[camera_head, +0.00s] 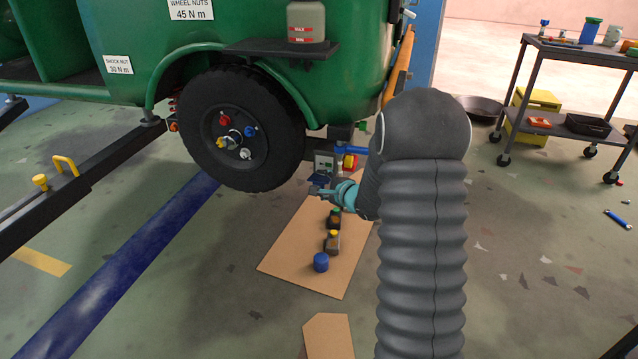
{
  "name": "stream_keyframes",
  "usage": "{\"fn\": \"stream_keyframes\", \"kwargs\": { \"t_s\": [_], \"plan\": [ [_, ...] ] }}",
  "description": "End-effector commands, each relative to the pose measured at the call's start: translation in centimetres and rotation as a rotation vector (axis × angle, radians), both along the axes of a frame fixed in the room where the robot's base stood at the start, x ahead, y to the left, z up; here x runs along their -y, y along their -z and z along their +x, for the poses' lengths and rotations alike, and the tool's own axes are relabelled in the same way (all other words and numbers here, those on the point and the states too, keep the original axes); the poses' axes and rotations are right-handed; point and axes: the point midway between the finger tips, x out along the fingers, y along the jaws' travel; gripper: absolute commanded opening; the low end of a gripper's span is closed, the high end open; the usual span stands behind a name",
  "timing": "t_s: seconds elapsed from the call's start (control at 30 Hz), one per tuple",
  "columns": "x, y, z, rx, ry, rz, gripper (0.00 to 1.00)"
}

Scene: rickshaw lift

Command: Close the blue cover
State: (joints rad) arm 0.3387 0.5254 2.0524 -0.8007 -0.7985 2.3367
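A small grey box (325,162) is mounted low on the green rickshaw, just right of the wheel. A dark blue flap (320,180), which looks like the blue cover, juts out below the box's pale face and seems to hang open. My gripper (319,191), with teal parts, is right at the flap's lower edge. I cannot tell whether it touches the flap or whether its fingers are open or shut. My grey, sleeved arm hides what lies to the right behind it.
The black wheel (241,129) is close on the left. A blue bar and red and yellow parts (349,161) sit right of the box. A cart (565,50) stands far right.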

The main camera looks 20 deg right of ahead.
Motion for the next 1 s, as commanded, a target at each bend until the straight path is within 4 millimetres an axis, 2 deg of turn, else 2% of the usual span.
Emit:
{"fn": "stream_keyframes", "kwargs": {
  "t_s": [0.3, 0.5, 0.9, 0.93, 1.0],
  "plan": [
    [1.6, -2.0, -5.9, -0.001, 0.004, -0.002, 0.51],
    [2.1, -2.8, -8.2, -0.001, 0.001, -0.001, 0.51],
    [2.2, -3.0, -9.0, -0.003, 0.0, 0.0, 0.51],
    [2.2, -3.0, -9.0, -0.003, 0.0, 0.0, 0.48],
    [2.2, -3.1, -9.0, -0.003, 0.001, -0.006, 0.3]
  ]
}}
